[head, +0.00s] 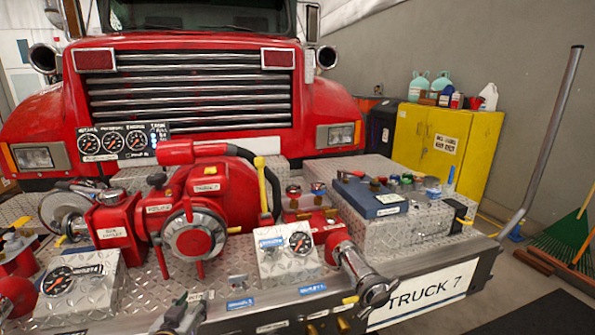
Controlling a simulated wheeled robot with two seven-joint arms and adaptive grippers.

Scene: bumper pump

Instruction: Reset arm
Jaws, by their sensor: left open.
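My left gripper (182,312) shows at the bottom edge of the head view, left of centre. It is open and appears empty, in front of the diamond-plate bumper deck (225,262). Most of the arm behind it is out of the frame. The red pump (212,205) with its round grey-rimmed front stands on the deck, beyond the gripper. My right gripper is not in view.
Gauge boxes stand on the deck, one at the left (85,290) and one at the centre (287,252). A chrome nozzle (366,280) sticks out at the front right. A blue box (371,198) sits on the right platform. A yellow cabinet (445,145) stands behind.

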